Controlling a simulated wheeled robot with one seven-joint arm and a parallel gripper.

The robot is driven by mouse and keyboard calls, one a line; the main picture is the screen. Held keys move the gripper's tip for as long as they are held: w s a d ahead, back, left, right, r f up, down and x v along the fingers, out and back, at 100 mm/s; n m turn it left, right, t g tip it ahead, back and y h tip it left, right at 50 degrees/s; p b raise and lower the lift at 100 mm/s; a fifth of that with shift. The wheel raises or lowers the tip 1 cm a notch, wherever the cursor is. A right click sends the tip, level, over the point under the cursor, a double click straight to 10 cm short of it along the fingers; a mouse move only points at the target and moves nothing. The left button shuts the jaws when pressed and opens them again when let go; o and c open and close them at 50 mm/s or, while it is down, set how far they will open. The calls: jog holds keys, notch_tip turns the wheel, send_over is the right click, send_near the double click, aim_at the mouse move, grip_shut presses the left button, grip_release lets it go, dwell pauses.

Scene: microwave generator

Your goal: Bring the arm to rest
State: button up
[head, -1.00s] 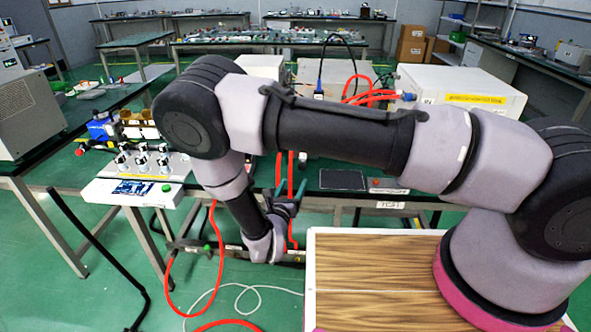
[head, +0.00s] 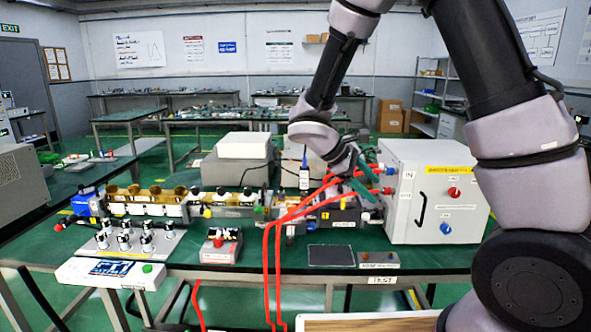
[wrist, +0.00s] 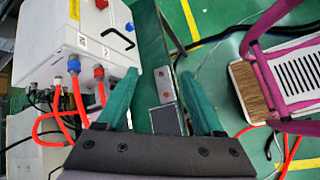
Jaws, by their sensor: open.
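My gripper (head: 362,181) is raised over the right part of the bench, in front of the left side of the white box (head: 436,190) in the head view. Its two green fingers (wrist: 158,100) stand wide apart in the wrist view, with nothing between them but the bench far behind. The gripper is open and empty. My arm comes down from the top of the head view, bent at the elbow above the picture's edge. In the head view the fingers overlap the red hoses (head: 300,210); I cannot tell whether they touch.
The white box also shows in the wrist view (wrist: 75,40). Red hoses hang over the bench's front edge.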

jog(key=s+d+r+m+t+y, duration=0.2)
jog(key=s+r+m+y, duration=0.3)
jog(key=r, duration=0.5)
jog(key=s+d+r+m+t+y, duration=0.3)
jog(key=s+r+m+y, duration=0.3)
jog(key=s+r+m, duration=0.3)
notch_tip(320, 180, up, 2)
jog(key=shift+s+d+r+m, duration=0.2)
jog(key=shift+d+m, duration=0.35)
jog(key=shift+m, duration=0.65)
